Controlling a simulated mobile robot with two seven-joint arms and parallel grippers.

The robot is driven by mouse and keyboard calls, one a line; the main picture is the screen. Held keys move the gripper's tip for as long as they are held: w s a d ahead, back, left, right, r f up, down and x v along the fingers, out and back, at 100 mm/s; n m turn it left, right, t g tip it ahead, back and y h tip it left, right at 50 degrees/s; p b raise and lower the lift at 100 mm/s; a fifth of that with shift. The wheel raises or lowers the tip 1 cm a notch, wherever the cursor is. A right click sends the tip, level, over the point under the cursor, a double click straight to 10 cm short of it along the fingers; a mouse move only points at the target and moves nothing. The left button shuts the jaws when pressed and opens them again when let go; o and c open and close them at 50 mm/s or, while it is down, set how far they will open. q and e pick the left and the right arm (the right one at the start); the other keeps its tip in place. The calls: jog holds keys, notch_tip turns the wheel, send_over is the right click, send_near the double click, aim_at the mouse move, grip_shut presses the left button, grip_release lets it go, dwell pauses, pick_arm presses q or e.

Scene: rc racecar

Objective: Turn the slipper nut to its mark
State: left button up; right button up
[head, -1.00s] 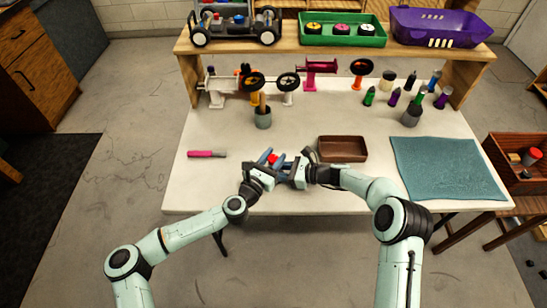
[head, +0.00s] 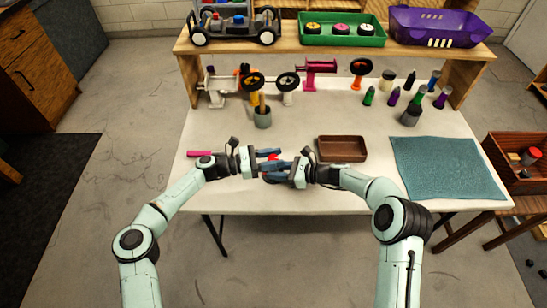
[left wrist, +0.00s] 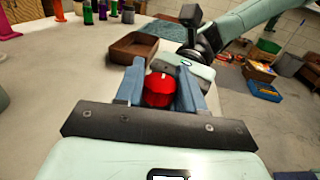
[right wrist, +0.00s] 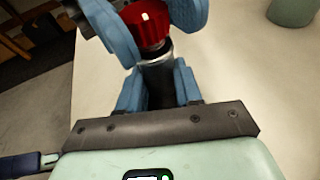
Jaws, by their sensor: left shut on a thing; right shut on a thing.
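The red slipper nut (right wrist: 148,28) sits on top of a slipper unit with a silver collar and a dark body (right wrist: 158,85). The nut also shows in the left wrist view (left wrist: 158,90) between the blue fingers of my left gripper (head: 266,158), which is shut on it. My right gripper (head: 274,174) is shut on the dark body below the nut. Both grippers meet above the front middle of the table. A small pale spot shows on the nut in the right wrist view; I cannot tell whether it is the mark.
A brown tray (head: 342,160) lies just right of the grippers. A pink-handled tool (head: 199,153) lies to the left, partly behind my left arm. A teal mat (head: 445,167) covers the right side. Stands, a cup (head: 263,118) and several bottles fill the back.

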aim_at(274, 157)
pick_arm(q)
jog(key=shift+w+f+m+g, duration=0.15)
jog(key=shift+m+g, duration=0.35)
jog(key=shift+g, duration=0.25)
jog(key=shift+f+m+g, duration=0.15)
jog(key=shift+m+g, duration=0.35)
jog(key=shift+g, duration=0.25)
jog(key=shift+r+m+g, duration=0.1)
jog(key=shift+m+g, duration=0.4)
jog(key=shift+g, duration=0.3)
jog(key=o, duration=1)
jog(key=shift+c, duration=0.2)
jog(key=shift+r, duration=0.1)
notch_tip(274, 157, up, 10)
